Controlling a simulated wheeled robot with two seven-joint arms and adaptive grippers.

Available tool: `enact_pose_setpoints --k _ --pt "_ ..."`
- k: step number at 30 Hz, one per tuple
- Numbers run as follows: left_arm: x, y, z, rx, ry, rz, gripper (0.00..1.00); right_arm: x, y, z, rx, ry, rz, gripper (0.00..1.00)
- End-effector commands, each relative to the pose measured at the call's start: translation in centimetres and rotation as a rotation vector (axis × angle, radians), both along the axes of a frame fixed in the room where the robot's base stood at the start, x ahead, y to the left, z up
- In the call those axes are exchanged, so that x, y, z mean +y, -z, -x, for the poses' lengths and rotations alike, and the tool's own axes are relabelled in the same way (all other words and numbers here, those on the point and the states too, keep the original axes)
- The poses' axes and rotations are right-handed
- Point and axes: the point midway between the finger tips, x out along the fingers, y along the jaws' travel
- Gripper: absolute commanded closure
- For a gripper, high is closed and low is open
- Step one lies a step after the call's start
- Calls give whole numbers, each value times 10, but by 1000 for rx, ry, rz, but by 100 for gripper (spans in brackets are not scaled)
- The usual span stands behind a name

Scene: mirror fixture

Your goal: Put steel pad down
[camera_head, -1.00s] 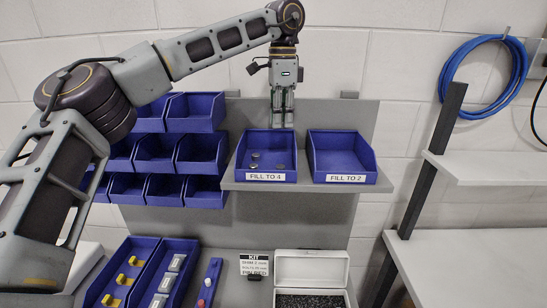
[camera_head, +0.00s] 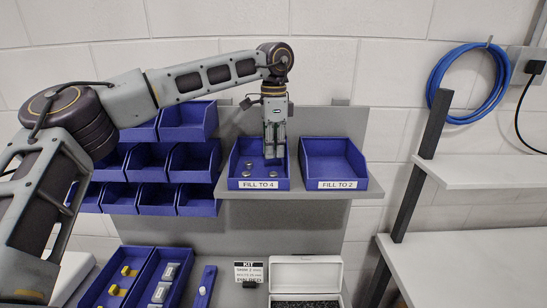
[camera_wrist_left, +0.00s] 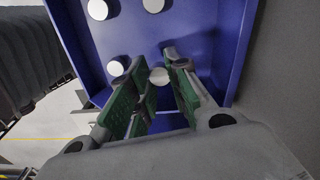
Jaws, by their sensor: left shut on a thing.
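My left gripper (camera_head: 274,156) points down into the blue bin labelled FILL TO 4 (camera_head: 258,185) on the grey shelf. In the wrist view the gripper's green-padded fingers (camera_wrist_left: 160,82) are closed around a small round pale disc, the steel pad (camera_wrist_left: 160,76), at their tips, low inside the bin. Whether the pad touches the bin floor is unclear. Three other pads lie in the bin in the wrist view: one near the fingers (camera_wrist_left: 116,67) and two farther off (camera_wrist_left: 98,9) (camera_wrist_left: 153,5). My right gripper is out of view.
An empty blue bin labelled FILL TO 2 (camera_head: 343,184) stands close on the right. Stacked blue bins (camera_head: 188,121) are at the left. Below are trays with yellow and grey parts (camera_head: 128,270), a KIT card (camera_head: 250,271) and an open white box (camera_head: 305,262).

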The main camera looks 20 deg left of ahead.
Motion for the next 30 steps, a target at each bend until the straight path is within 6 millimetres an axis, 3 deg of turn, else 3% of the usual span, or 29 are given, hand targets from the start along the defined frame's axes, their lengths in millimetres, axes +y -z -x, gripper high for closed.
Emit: enact_pose_setpoints --k 9,24,25,30 --pt "0 29 0 1 0 0 100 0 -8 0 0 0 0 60" --pt "0 36 0 1 0 0 100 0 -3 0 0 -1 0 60" --pt "0 36 0 1 0 0 79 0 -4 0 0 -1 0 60" --pt "0 35 0 1 0 0 60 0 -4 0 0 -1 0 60"
